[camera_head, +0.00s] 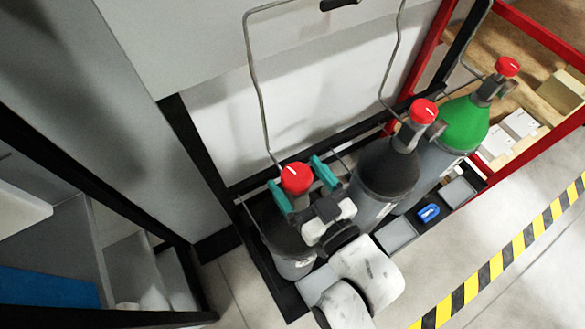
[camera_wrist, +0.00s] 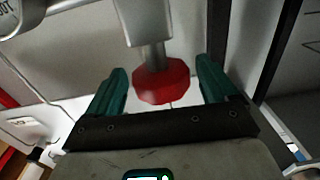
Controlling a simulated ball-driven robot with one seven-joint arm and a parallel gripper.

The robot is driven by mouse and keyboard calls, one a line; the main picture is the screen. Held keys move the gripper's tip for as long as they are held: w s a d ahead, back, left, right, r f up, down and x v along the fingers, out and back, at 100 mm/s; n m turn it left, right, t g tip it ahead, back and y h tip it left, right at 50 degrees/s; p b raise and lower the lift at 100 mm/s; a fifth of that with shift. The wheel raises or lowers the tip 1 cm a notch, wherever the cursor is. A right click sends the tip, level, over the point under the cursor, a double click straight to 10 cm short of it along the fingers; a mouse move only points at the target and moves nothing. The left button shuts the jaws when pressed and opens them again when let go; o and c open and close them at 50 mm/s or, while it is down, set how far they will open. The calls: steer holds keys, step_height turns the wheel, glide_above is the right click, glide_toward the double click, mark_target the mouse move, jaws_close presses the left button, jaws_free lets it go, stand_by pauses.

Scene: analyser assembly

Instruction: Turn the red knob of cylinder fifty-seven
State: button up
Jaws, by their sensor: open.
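Three gas cylinders with red knobs stand in a row. The nearest is a dark-topped cylinder (camera_head: 277,232) at the left, with its red knob (camera_head: 296,179) on top. My gripper (camera_head: 295,172) is open, with its teal fingers on either side of this knob. In the wrist view, the red knob (camera_wrist: 162,82) sits between the two spread fingers, with a gap on each side. The middle cylinder (camera_head: 388,170) is dark-topped with a red knob (camera_head: 423,111). The far cylinder (camera_head: 464,124) is green-topped with a red knob (camera_head: 507,67). No cylinder number is readable.
The cylinders stand in a black rack against a pale wall panel (camera_head: 310,110). Thin bent pipes run up behind them. A dark-framed shelf unit (camera_head: 120,250) stands at the left. A red-framed shelf with boxes (camera_head: 562,91) is at the right. Floor with yellow-black tape (camera_head: 515,247) is clear.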

steer(key=b+v, duration=0.1)
steer(key=v, duration=0.7)
stand_by(0.4)
steer(key=w+d+f+m+g+h, duration=0.1)
steer(key=d+f+m+g+h, duration=0.15)
steer(key=d+f+h, duration=0.4)
steer(key=s+d+f+m+g+h, duration=0.2)
steer(key=s+d+f+g, duration=0.3)
steer(key=d, duration=0.3)
steer(key=s+d+f+m+g+h, duration=0.2)
steer(key=s+d+f+g, duration=0.3)
steer(key=s+d, duration=0.3)
steer(key=shift+s+d+f+m+g, duration=0.15)
steer(key=shift+d+f+m+g, duration=0.25)
steer(key=shift+m+g, duration=0.15)
